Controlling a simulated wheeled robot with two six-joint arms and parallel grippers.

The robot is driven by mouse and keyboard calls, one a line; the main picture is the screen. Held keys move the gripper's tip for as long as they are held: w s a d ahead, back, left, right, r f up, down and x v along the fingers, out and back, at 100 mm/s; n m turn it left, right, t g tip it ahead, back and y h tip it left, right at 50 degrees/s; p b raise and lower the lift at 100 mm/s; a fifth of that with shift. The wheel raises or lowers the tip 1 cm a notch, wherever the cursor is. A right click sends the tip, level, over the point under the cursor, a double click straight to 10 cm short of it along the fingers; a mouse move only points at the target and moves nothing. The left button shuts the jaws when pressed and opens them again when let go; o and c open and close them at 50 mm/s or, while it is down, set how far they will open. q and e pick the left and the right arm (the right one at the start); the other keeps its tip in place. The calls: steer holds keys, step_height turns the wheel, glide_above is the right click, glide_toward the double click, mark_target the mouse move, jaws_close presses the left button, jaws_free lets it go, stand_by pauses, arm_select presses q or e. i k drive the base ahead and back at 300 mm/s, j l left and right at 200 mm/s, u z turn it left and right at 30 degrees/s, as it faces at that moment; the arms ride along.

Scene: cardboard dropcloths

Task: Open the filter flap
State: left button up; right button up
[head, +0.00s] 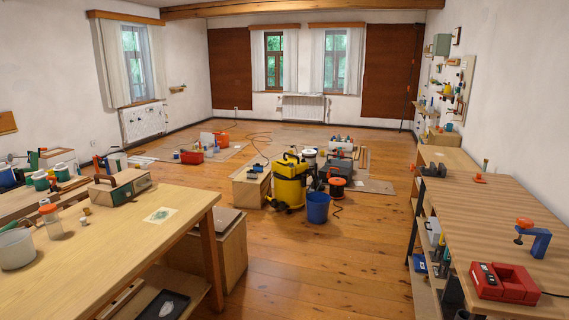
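A yellow wet-dry vacuum (289,184) with a black top stands upright on the wooden floor near the middle of the room. A filter flap cannot be made out for certain at this distance, on the vacuum or elsewhere, so I cannot tell whether one is open or shut. Neither of my grippers shows in the head view.
A blue bucket (318,207) stands right of the vacuum, with a cable reel (336,187) behind it. A wooden workbench (120,238) fills the left; another bench (470,215) with a red charger (504,282) runs along the right. Bare floor (325,265) lies between them.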

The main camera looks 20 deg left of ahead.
mark_target(284, 161)
steer(key=i+j+u, duration=0.15)
steer(key=i, duration=0.15)
steer(key=i+j+u, duration=0.2)
steer(key=i, duration=0.15)
steer(key=i+j, duration=0.1)
steer(key=i, duration=0.75)
steer(key=i+j, duration=0.1)
steer(key=i, duration=0.75)
steer(key=i+l, duration=0.1)
steer(key=i, duration=0.75)
steer(key=i+l, duration=0.1)
steer(key=i, duration=0.7)
steer(key=i+j+u, duration=0.1)
steer(key=i+u, duration=0.35)
steer(key=i, duration=0.4)
steer(key=i+l+u, duration=0.2)
steer(key=i+u, duration=0.2)
steer(key=i, duration=0.4)
